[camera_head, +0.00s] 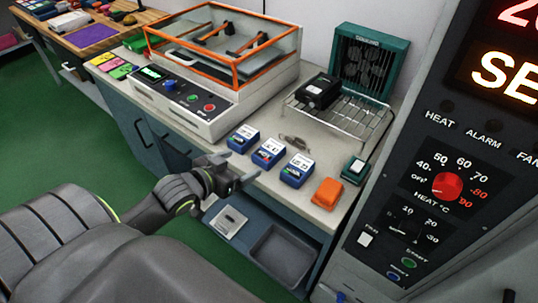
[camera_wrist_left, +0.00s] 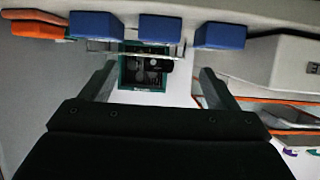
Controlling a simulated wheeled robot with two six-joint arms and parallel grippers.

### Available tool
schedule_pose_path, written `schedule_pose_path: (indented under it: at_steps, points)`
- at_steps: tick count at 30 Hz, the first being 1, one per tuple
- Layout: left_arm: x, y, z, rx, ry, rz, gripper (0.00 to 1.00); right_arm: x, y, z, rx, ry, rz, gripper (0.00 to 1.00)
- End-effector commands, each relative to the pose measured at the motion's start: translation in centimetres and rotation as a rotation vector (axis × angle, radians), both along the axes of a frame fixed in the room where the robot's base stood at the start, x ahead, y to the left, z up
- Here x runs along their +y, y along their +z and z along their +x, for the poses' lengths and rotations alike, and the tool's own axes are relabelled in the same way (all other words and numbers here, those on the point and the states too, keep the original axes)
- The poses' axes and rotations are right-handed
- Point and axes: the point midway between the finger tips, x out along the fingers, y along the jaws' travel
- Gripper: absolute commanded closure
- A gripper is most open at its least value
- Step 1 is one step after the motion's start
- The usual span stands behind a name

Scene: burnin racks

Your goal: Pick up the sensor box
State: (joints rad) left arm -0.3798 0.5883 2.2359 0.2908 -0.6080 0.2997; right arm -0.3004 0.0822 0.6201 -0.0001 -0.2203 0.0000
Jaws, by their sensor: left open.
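Three small blue boxes with white labels stand in a row on the bench: a left one (camera_head: 243,138), a middle one (camera_head: 268,153) and a right one (camera_head: 297,170). A black box (camera_head: 317,92) sits on a wire rack (camera_head: 352,115) before a green fan unit (camera_head: 370,62). I cannot tell which of these is the sensor box. My left gripper (camera_head: 240,174) is open and empty, in front of the bench edge near the blue boxes. In the left wrist view the open fingers (camera_wrist_left: 156,85) show below the blue boxes, with the middle one (camera_wrist_left: 160,29) between them.
An orange block (camera_head: 328,193) and a small green device (camera_head: 355,169) lie to the right of the blue boxes. An orange-framed clear-lidded machine (camera_head: 225,45) stands to the left. A tall control panel (camera_head: 440,190) bounds the right side. An open drawer (camera_head: 283,252) is below.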

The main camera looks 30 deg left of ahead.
Motion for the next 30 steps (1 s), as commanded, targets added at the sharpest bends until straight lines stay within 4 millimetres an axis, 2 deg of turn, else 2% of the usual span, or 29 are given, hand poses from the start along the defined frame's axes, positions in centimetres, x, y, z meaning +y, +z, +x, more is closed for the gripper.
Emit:
schedule_pose_path:
  at_steps: [10,20,30]
  points:
    - [-0.6,-2.4,6.0,-0.001,0.001,-0.004,0.18,0.0,-0.5,-0.1,0.001,0.0,0.0,0.64]
    - [-0.9,-3.3,8.3,-0.001,0.0,-0.002,0.18,0.2,-0.4,0.0,0.001,-0.001,0.002,0.64]
    - [-1.4,-4.9,11.9,0.0,-0.001,-0.001,0.18,0.4,-0.2,0.0,0.0,-0.002,0.004,0.64]
